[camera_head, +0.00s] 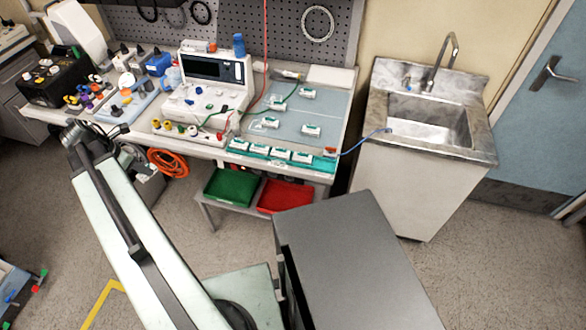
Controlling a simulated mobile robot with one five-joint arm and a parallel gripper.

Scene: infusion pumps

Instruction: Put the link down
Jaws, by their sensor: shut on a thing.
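My pale green arm reaches from the bottom up to the left end of the workbench (210,147). Its dark far end, with my gripper (75,132), is small in the picture, at the bench's front left. The gripper is shut on the link, but the link itself is too small and dark to make out. On the bench, a white tester (215,82) with a dark screen stands at the middle. A light blue mat (330,103) lies to its right, with several small white and green blocks on it. A teal strip (238,152) bearing more such blocks runs along the front edge.
Colourful connectors and a black box (52,82) crowd the bench's left end. Orange cable (168,163) hangs at the front. Green (232,188) and red (284,197) bins sit below. A grey cabinet (350,260) stands in front; a sink (430,120) is right. Floor is clear at right.

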